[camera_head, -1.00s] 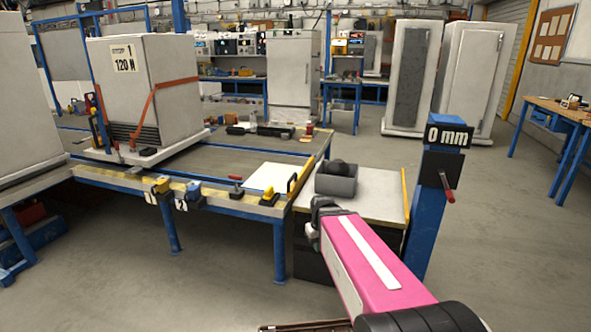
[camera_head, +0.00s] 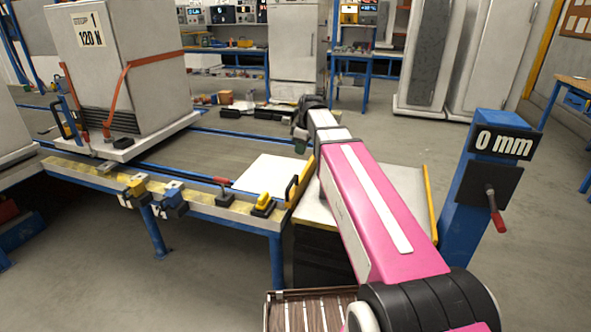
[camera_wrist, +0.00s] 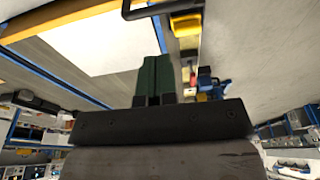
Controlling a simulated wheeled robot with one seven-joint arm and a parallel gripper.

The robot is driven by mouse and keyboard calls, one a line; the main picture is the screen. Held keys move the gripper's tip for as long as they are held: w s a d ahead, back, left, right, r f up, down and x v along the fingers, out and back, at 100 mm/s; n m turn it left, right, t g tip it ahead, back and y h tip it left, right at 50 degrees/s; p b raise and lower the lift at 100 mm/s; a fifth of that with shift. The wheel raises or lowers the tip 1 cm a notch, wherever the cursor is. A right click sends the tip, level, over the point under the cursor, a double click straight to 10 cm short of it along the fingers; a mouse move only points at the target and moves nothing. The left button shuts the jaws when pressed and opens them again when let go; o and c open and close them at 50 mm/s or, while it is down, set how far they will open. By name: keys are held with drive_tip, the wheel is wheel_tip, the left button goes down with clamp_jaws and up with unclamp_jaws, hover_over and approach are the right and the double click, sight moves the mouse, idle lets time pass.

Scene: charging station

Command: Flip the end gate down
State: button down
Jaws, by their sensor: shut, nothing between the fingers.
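The handle also shows at the top of the wrist view (camera_wrist: 140,11). My gripper (camera_head: 300,147) hangs fingers-down beyond the gate, above the table's far right corner, apart from the handle. In the wrist view its dark green fingers (camera_wrist: 153,74) are together with nothing between them. My pink arm hides part of the area right of the gate.
A white sheet (camera_head: 268,173) lies on the table beside the gate. A red-handled clamp (camera_head: 224,190) and a yellow block (camera_head: 263,203) sit on the front rail. A strapped crate (camera_head: 140,70) stands at left. A blue "0 mm" post (camera_head: 462,215) stands at right.

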drive_tip(key=shift+w+r, duration=0.3)
drive_tip(key=shift+w, duration=0.1)
drive_tip(key=shift+f, duration=0.15)
hover_over(294, 193)
wheel_tip(294, 193, down, 14)
drive_tip(key=shift+w+a+r, duration=0.1)
drive_tip(key=shift+w+r, duration=0.05)
drive_tip(key=shift+r, duration=0.1)
idle(0.4)
wheel_tip(294, 193, down, 9)
drive_tip(key=shift+r, duration=0.1)
idle(0.4)
wheel_tip(294, 193, up, 14)
drive_tip(key=s+d, duration=0.1)
drive_tip(key=d, duration=0.1)
drive_tip(key=shift+d, duration=0.3)
idle(0.4)
